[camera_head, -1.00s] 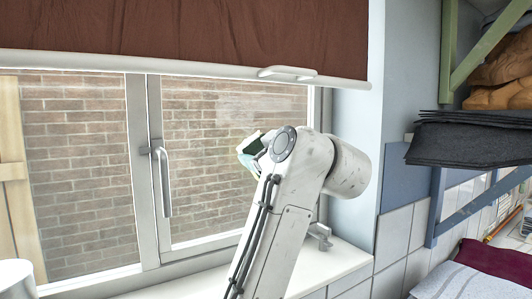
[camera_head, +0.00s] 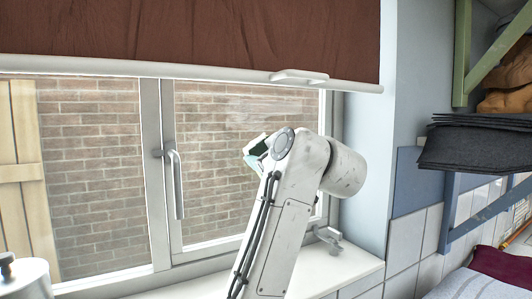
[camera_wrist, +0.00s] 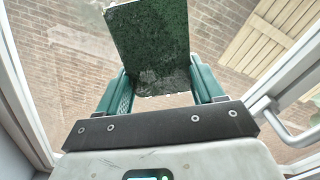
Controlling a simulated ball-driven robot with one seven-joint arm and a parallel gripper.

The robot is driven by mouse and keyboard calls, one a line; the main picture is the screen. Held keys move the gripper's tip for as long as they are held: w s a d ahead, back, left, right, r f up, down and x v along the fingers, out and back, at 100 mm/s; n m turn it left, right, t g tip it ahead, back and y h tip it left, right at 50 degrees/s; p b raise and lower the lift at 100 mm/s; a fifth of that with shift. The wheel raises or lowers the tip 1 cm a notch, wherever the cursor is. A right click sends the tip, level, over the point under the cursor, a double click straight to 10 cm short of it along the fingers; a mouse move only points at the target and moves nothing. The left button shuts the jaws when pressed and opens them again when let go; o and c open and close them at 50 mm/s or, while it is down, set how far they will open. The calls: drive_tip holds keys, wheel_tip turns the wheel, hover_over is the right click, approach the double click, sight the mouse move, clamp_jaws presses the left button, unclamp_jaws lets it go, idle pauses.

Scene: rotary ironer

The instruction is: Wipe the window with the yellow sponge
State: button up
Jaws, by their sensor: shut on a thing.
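The window (camera_head: 213,150) has two panes with a brick wall behind the glass. Pale smears show on the upper part of its right pane, and whitish marks show on the glass in the wrist view (camera_wrist: 60,40). My gripper (camera_wrist: 163,88) is shut on a sponge (camera_wrist: 150,45), which shows a speckled dark green face here; no yellow side is visible. The sponge stands out beyond the teal fingers towards the glass. I cannot tell whether it touches. In the head view my gripper (camera_head: 256,147) is in front of the right pane, mostly hidden by my arm.
A window handle (camera_head: 176,184) sticks out from the middle frame. A brown blind (camera_head: 190,35) with a pale bottom bar hangs across the top. The white sill (camera_head: 215,285) runs below, with a metal latch (camera_head: 328,236) at right. A shelf with dark folded cloths (camera_head: 478,145) stands right.

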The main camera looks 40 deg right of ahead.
drive_tip(key=shift+x, duration=1)
drive_tip(key=shift+d, duration=0.1)
drive_tip(key=s+d+p, duration=0.2)
drive_tip(key=s+d, duration=0.1)
drive_tip(key=d, duration=0.8)
drive_tip(key=shift+s+d, duration=0.15)
drive_tip(key=shift+d, duration=0.15)
idle(0.8)
drive_tip(key=shift+a, duration=0.1)
drive_tip(key=shift+w+a, duration=0.6)
drive_tip(key=shift+a, duration=1.35)
drive_tip(key=shift+w+a, duration=0.55)
drive_tip(key=shift+a, duration=1.4)
drive_tip(key=shift+w+a, duration=0.6)
drive_tip(key=shift+a, duration=1.4)
drive_tip(key=shift+d+r+p, duration=0.1)
drive_tip(key=shift+r+p, duration=0.05)
drive_tip(key=shift+p, duration=0.35)
